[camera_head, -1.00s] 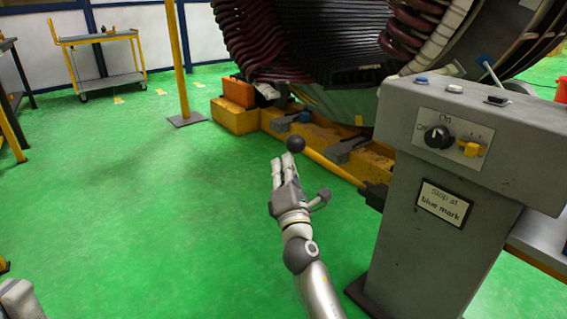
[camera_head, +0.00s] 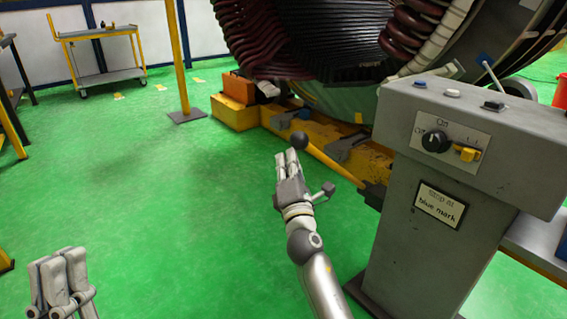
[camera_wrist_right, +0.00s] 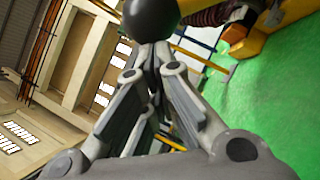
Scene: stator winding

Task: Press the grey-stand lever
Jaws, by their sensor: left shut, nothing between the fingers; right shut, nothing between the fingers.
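The grey stand (camera_head: 430,230) is at the right of the head view. Its lever is a yellow rod (camera_head: 333,166) pointing left from the stand's side, with a dark ball knob (camera_head: 299,140) at its end. My right gripper (camera_head: 287,153) is shut and empty, fingertips just below and left of the knob. In the right wrist view the knob (camera_wrist_right: 150,16) is right at the tips of my right gripper (camera_wrist_right: 153,50); I cannot tell whether they touch. My left gripper (camera_head: 60,258) is shut and empty at the lower left, far from the lever.
A large stator with dark red coils (camera_head: 290,45) stands behind on a yellow base (camera_head: 235,113). A yellow post (camera_head: 180,60) and a trolley (camera_head: 110,78) are further back.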

